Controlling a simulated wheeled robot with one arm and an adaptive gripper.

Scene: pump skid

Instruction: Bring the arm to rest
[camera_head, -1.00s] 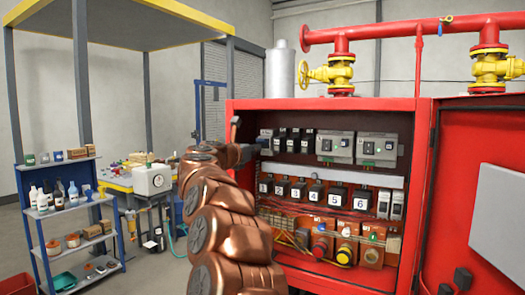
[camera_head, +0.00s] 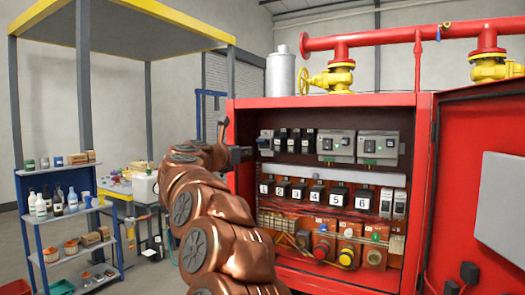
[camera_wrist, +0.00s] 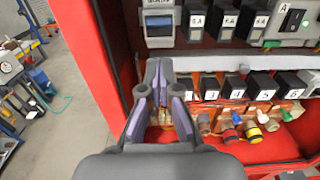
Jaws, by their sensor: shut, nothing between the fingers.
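My copper-coloured arm rises from the bottom middle of the head view toward the left side of the open red cabinet (camera_head: 331,101). Its far end is by the cabinet's left edge, and the fingertips are hard to make out there. In the wrist view my gripper (camera_wrist: 158,68) is shut and empty, with its fingers together. The fingertips are in front of the cabinet interior, just below a grey breaker (camera_wrist: 159,22) with a blue front. The fingers hide part of the lower row near its left end; I cannot tell whether they touch anything.
The cabinet holds numbered black relays (camera_head: 314,194) and coloured knobs (camera_head: 346,252). Its red door (camera_head: 478,190) stands open at right. Red pipes with yellow valves (camera_head: 332,78) run above. A blue shelf (camera_head: 70,225) and a yellow workbench (camera_head: 118,187) stand at left. Floor between them and the cabinet looks clear.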

